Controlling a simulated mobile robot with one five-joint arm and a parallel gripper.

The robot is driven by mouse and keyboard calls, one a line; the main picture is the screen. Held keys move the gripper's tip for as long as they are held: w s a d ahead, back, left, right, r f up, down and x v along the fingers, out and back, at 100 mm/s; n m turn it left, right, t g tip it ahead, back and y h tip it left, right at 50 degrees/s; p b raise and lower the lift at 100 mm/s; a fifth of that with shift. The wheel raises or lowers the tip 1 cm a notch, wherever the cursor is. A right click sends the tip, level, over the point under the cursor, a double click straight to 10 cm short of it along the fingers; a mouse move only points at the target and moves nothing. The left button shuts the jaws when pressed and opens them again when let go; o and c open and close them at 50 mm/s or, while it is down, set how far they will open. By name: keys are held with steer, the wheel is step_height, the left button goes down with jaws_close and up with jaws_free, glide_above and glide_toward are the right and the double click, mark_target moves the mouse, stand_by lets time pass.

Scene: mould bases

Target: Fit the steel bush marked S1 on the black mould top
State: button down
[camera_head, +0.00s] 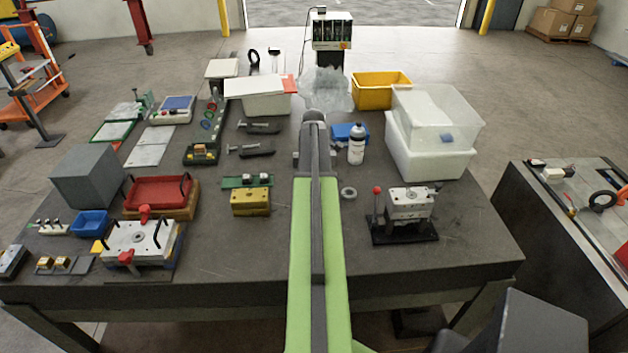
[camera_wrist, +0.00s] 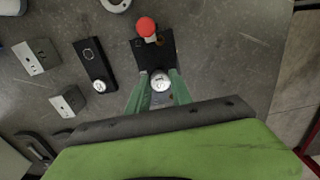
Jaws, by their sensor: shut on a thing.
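In the wrist view, my gripper (camera_wrist: 159,95) has its two green fingers shut on a small round steel bush (camera_wrist: 160,80). The mark on the bush's face is too small to read. Beyond the bush is a black piece (camera_wrist: 158,50) with a red ball knob above it; the gap between bush and piece cannot be judged. A dark oblong plate (camera_wrist: 91,62) to the left carries a ring-shaped feature and a round bright disc. I cannot tell which black part is the mould top. In the head view, my arm hides the gripper and bush.
Grey blocks (camera_wrist: 37,57) lie left of the dark plate. In the head view, a red-knobbed fixture (camera_head: 405,232), a steel ring (camera_head: 348,193) and a white bottle (camera_head: 356,148) stand right of my arm. A brass block (camera_head: 251,203) is left of it. The front middle is fairly clear.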

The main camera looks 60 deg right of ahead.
steer(key=shift+f+b, duration=0.9)
steer(key=shift+f, duration=0.1)
steer(key=c, duration=1.1)
jaws_free()
steer(key=shift+o, duration=0.2)
steer(key=shift+r, duration=0.15)
step_height(320, 180, up, 17)
steer(key=p, duration=1.7)
